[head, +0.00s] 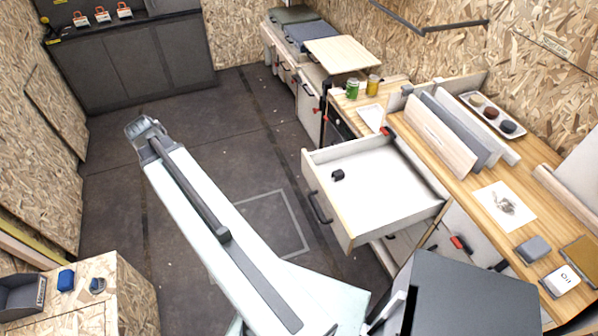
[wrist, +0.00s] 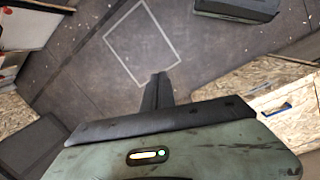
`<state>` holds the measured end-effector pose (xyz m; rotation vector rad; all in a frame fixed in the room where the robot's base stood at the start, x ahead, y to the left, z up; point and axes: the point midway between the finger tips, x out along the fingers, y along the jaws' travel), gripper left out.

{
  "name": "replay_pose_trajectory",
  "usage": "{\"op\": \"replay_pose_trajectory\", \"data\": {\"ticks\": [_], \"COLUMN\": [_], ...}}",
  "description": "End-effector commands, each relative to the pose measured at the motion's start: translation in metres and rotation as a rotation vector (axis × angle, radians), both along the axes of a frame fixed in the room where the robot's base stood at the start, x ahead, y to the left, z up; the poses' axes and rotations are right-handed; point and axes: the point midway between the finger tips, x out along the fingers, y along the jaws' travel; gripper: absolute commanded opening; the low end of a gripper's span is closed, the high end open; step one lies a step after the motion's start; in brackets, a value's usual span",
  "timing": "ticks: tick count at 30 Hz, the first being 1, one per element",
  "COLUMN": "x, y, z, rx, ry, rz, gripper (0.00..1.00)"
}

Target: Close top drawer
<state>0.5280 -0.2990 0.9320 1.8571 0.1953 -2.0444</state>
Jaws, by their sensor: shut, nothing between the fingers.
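The top drawer (head: 375,178) is pulled out from the workbench in the head view. In the wrist view my gripper (wrist: 157,88) is shut and empty above the dark floor. The drawer cannot be made out for certain in the wrist view.
Dark cabinets (head: 140,65) line the back left. A chipboard box (head: 85,300) stands at the lower left. The floor (head: 235,130) between them is free, with a pale square outline.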

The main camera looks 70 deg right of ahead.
Motion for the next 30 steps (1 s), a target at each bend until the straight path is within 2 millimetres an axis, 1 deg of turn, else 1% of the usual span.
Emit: {"op": "replay_pose_trajectory", "data": {"ticks": [1,2,3,5,6,9,12,13,15,17,20,23,30], "x": [-0.027,-0.045,-0.070,-0.107,-0.131,-0.179,-0.208,-0.212,-0.217,-0.218,-0.219,-0.222,-0.235], "y": [-0.055,-0.083,-0.116,-0.159,-0.182,-0.222,-0.242,-0.245,-0.248,-0.248,-0.249,-0.252,-0.265], "z": [-0.019,-0.023,-0.028,-0.034,-0.037,-0.041,-0.042,-0.042,-0.041,-0.041,-0.049,-0.066,-0.117], "rx": [-0.018,-0.028,-0.036,-0.041,-0.039,-0.029,-0.018,-0.016,-0.014,-0.014,-0.014,-0.013,-0.014], "ry": [0.037,0.064,0.099,0.151,0.184,0.248,0.284,0.290,0.298,0.298,0.298,0.297,0.297], "rz": [0.038,0.075,0.121,0.183,0.219,0.291,0.335,0.343,0.352,0.355,0.354,0.354,0.353], "gripper": [0.00,0.00,0.00,0.00,0.00,0.00,0.00,0.00,0.00,0.00,0.00,0.00,0.00]}}
